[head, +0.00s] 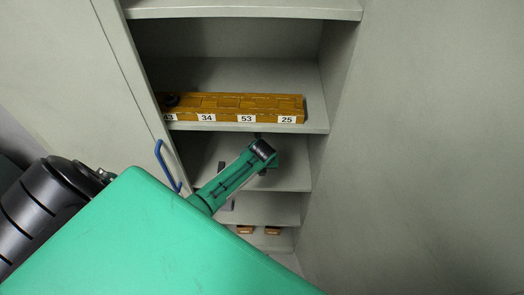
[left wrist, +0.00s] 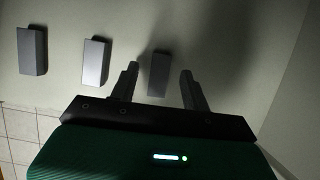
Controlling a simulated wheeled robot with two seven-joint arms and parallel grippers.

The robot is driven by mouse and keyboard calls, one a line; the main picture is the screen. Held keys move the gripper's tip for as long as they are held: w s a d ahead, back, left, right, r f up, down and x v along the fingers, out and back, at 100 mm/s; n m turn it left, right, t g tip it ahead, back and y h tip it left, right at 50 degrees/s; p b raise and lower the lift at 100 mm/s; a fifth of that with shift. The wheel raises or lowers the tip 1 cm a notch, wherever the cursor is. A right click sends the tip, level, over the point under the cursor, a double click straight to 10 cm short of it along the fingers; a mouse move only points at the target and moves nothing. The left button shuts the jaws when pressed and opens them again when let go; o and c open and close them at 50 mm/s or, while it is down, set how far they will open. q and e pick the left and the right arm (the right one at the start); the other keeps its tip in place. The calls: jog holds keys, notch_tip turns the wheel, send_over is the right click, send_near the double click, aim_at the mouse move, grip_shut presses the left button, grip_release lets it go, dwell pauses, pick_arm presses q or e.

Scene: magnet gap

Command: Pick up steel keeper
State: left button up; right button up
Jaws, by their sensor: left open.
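In the left wrist view several alike grey steel blocks stand on a pale shelf: a left block (left wrist: 32,50), a middle block (left wrist: 95,63) and a right block (left wrist: 160,74). I cannot tell from looks which is called the keeper. My left gripper (left wrist: 159,72) is open and empty, its fingers showing on either side of the right block, with gaps on both sides. In the head view my left arm reaches into the cabinet below the tray shelf, and its fingertips are hard to make out. My right gripper is not in view.
A yellow-brown tray (head: 215,103) with number labels and a dark round piece (head: 171,100) sits on the shelf above. The cabinet's right wall (head: 338,75) is near. A blue handle (head: 165,165) stands left. Small brown items (head: 272,231) lie lower down.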

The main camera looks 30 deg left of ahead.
pick_arm(q)
jog(key=shift+w+f, duration=0.1)
jog(key=shift+f, duration=0.15)
jog(key=shift+a, duration=0.1)
grip_shut()
